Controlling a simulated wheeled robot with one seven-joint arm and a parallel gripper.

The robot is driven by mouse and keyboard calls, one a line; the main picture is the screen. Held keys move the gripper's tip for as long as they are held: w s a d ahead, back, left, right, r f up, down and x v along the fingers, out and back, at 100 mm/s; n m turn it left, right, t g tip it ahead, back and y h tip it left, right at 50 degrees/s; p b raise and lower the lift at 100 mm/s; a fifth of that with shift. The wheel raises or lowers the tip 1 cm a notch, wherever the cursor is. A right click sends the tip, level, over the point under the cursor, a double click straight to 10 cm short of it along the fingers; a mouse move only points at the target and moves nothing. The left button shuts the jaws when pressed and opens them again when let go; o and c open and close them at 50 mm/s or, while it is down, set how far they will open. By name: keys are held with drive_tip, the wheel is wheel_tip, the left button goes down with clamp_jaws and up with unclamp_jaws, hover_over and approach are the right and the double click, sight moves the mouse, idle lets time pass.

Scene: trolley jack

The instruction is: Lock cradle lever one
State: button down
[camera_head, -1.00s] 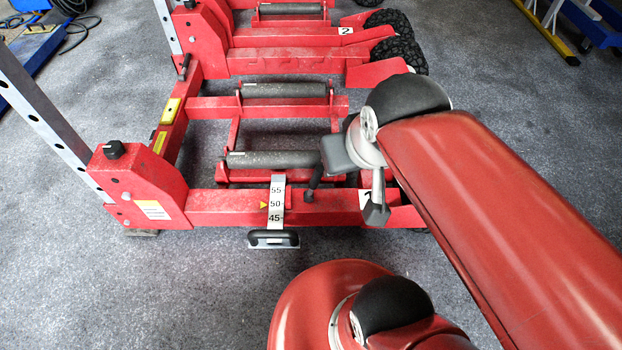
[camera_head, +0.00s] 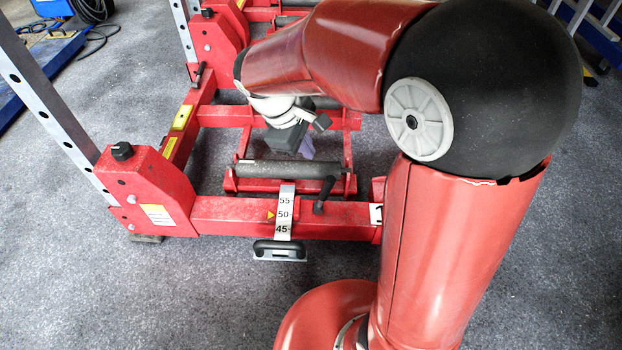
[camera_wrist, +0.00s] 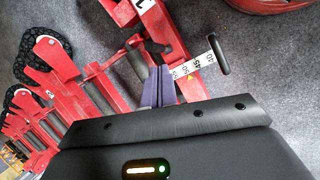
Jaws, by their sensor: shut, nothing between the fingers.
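Cradle lever one, a short black lever (camera_head: 325,190), stands tilted up from the front red beam (camera_head: 235,212), just right of the scale strip (camera_head: 285,207) marked 55, 50, 45. A label that reads 1 (camera_head: 376,214) is partly hidden by my arm at the beam's right end. My gripper (camera_head: 307,148) hangs above the cradle, behind the lever and apart from it. In the wrist view its purple fingers (camera_wrist: 158,88) are shut together with nothing between them.
A grey roller (camera_head: 290,168) lies between the lever and my gripper. A black handle (camera_head: 279,249) sticks out at the front, below the scale. A red upright block (camera_head: 147,190) with a perforated post stands at the left. The floor in front is clear.

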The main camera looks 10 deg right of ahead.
drive_tip(key=w+a+f+n+h, duration=0.1)
drive_tip(key=w+a+f+n, duration=0.2)
drive_tip(key=f, duration=0.3)
drive_tip(key=w+a+f+n+h+b, duration=0.1)
drive_tip(key=w+a+f+n, duration=0.2)
drive_tip(key=f, duration=0.3)
drive_tip(key=shift+w+a+f+g, duration=0.2)
drive_tip(key=shift+w+f+g, duration=0.1)
drive_tip(key=shift+g, duration=0.1)
drive_tip(key=shift+d+f+b, duration=0.1)
drive_tip(key=shift+b, duration=0.2)
drive_tip(key=b, duration=0.2)
approach(324, 193)
wheel_tip(324, 193, down, 5)
drive_tip(key=w+a, duration=0.1)
drive_tip(key=shift+d+f, duration=0.1)
drive_tip(key=shift+d, duration=0.75)
drive_tip(key=shift+d+f, duration=0.15)
drive_tip(key=shift+d, duration=0.7)
